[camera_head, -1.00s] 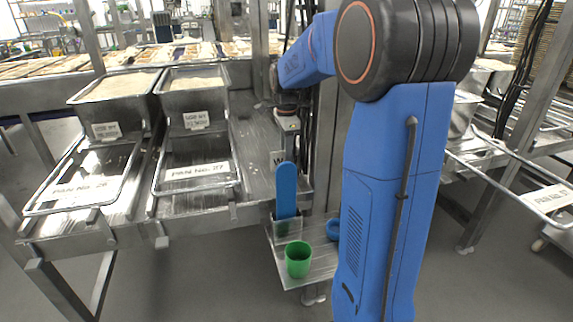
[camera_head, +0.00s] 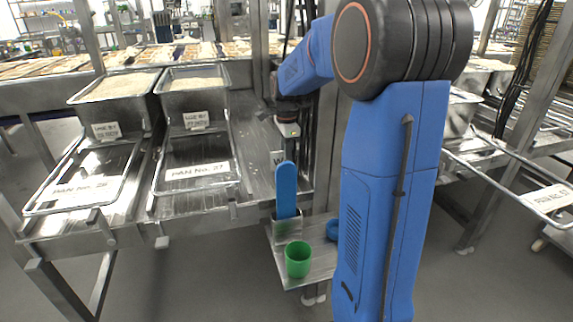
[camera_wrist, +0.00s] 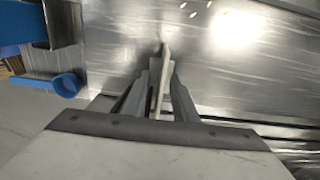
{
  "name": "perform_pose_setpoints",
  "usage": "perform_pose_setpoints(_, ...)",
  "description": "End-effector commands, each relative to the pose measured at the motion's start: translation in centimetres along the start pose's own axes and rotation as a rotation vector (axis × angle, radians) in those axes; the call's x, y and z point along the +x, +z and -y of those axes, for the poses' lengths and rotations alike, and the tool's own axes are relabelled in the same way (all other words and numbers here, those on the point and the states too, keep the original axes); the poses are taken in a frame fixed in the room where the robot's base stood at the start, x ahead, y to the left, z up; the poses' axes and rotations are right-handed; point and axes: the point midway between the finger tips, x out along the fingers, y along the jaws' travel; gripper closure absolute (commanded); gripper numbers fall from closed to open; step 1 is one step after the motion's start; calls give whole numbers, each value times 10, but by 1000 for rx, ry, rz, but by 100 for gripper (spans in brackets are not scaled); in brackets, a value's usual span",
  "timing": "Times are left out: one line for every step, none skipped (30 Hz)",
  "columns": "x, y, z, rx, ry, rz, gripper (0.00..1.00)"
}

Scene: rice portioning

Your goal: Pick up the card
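A white card (camera_head: 277,158) marked "W" stands on the steel bench in the head view, partly hidden by the blue handle and my arm end. In the wrist view, a thin pale upright piece (camera_wrist: 157,88), probably the card seen edge-on, lies between the two grey fingers of my gripper (camera_wrist: 160,76). The fingers are close on both sides of it, but I cannot tell whether they touch it. In the head view my wrist is over the bench beside the card, and the fingertips are hard to make out.
A blue handled tool (camera_head: 286,185) stands upright in front of the card. A green cup (camera_head: 298,262) and a blue round item (camera_head: 332,230) are on a low shelf. Labelled pans (camera_head: 196,172) stand left, with rice bins (camera_head: 192,101) behind. Steel posts stand close behind my arm.

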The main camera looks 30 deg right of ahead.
Motion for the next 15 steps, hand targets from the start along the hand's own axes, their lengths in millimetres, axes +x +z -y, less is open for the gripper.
perform_pose_setpoints(0,0,0,0,0,0,74)
perform_pose_setpoints(1,0,0,0,0,0,74)
perform_pose_setpoints(1,0,0,0,0,0,74)
perform_pose_setpoints(1,0,0,0,0,0,74)
perform_pose_setpoints(1,0,0,0,0,0,74)
perform_pose_setpoints(1,0,0,0,0,0,74)
perform_pose_setpoints(1,0,0,0,0,0,74)
perform_pose_setpoints(1,0,0,0,0,0,74)
perform_pose_setpoints(1,0,0,0,0,0,77)
perform_pose_setpoints(1,0,0,0,0,0,84)
perform_pose_setpoints(1,0,0,0,0,0,91)
perform_pose_setpoints(1,0,0,0,0,0,100)
perform_pose_setpoints(1,0,0,0,0,0,100)
perform_pose_setpoints(1,0,0,0,0,0,100)
perform_pose_setpoints(1,0,0,0,0,0,100)
